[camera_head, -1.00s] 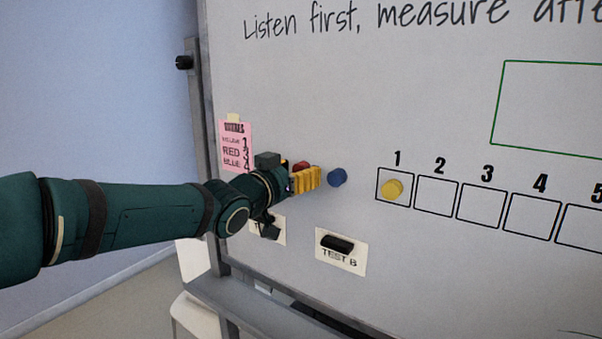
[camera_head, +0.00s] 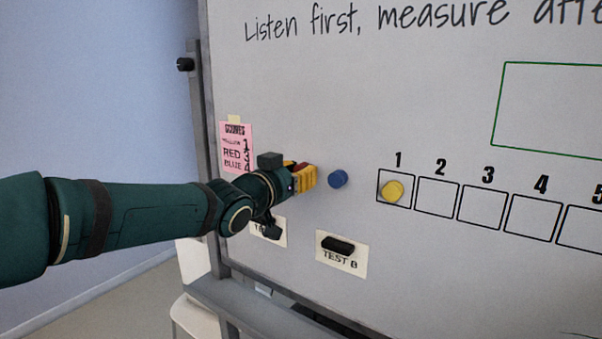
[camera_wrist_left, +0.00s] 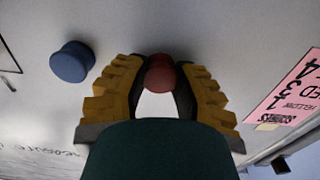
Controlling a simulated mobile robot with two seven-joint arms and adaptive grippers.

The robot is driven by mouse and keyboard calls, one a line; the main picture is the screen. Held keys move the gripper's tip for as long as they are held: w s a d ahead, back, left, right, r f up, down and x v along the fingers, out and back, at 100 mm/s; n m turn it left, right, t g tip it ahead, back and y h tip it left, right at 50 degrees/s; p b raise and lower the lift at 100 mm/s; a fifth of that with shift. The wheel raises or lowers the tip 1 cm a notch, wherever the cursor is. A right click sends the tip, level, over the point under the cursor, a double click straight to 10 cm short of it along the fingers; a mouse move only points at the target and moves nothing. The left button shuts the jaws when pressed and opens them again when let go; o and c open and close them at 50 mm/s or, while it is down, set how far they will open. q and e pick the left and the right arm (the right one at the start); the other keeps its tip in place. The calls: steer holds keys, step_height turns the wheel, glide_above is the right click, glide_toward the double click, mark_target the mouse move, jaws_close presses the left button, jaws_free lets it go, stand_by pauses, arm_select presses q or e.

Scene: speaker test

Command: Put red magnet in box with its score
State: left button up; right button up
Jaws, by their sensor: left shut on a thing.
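My left gripper (camera_head: 305,176) is at the whiteboard, its yellow fingers shut on the red magnet (camera_wrist_left: 160,74). In the left wrist view the magnet sits between the two fingertips; in the head view the fingers mostly hide it. I cannot tell whether it still touches the board. The numbered boxes are in a row to the right. Box 1 (camera_head: 382,202) holds a yellow magnet (camera_head: 392,191). Box 2 (camera_head: 437,198), box 3 (camera_head: 482,207) and box 4 (camera_head: 532,218) are empty. A pink score note (camera_head: 236,146) lists red with 3. My right gripper is not in view.
A blue magnet (camera_head: 338,179) is on the board just right of my left gripper; it also shows in the left wrist view (camera_wrist_left: 72,62). A black handle on the TEST B label (camera_head: 341,257) is below. A green rectangle outline (camera_head: 496,105) is at upper right.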

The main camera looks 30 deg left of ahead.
arm_select(q)
steer(key=shift+s, duration=0.25)
steer(key=shift+s+a, duration=0.1)
steer(key=shift+s, duration=0.4)
steer(key=shift+s, duration=0.1)
steer(key=shift+s, duration=0.45)
steer(key=shift+s+a, duration=0.1)
steer(key=shift+s, duration=0.6)
steer(key=shift+s, duration=0.35)
steer(key=shift+s+a, duration=0.1)
steer(key=shift+s, duration=0.9)
steer(key=shift+s, duration=0.1)
